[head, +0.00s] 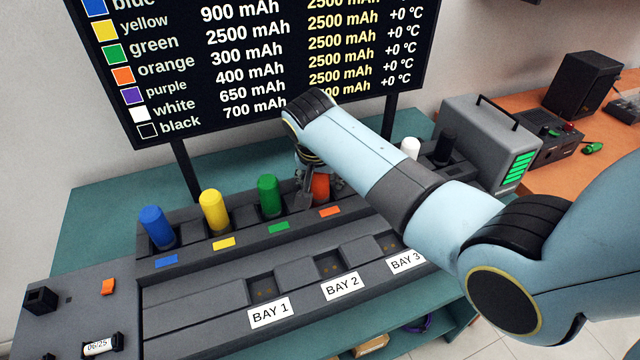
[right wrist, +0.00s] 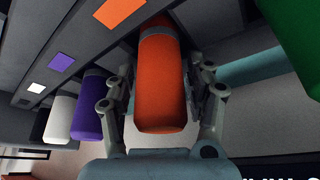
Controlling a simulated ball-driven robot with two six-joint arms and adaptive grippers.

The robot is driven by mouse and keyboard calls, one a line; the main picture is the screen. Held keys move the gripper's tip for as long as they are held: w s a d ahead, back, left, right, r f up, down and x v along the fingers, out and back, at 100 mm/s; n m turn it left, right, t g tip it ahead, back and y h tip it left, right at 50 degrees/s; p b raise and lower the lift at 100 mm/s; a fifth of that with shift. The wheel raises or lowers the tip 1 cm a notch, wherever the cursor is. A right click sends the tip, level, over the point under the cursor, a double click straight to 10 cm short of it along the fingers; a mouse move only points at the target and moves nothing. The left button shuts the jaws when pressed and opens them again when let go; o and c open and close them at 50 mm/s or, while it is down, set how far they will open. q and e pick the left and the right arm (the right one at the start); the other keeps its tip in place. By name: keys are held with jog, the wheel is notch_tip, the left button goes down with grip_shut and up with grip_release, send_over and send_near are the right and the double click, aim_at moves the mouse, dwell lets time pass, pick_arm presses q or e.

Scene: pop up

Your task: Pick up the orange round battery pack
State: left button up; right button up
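The orange round battery pack (right wrist: 161,85) stands in its slot in the rack. In the head view it (head: 321,188) is partly hidden by my right gripper (head: 312,185). In the right wrist view, my right gripper (right wrist: 162,72) has one finger on each side of the pack, close to it. Narrow gaps seem to show beside the pack, so the fingers look open around it; contact cannot be made out. My left gripper is not in view.
Blue (head: 157,227), yellow (head: 215,212) and green (head: 270,195) packs stand left of the orange one. Purple (right wrist: 90,108) and white (right wrist: 60,118) packs stand on its other side. Three labelled bays (head: 265,287) lie in front. A dark display board (head: 250,60) stands behind the rack.

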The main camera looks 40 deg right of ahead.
grip_shut()
dwell(0.5)
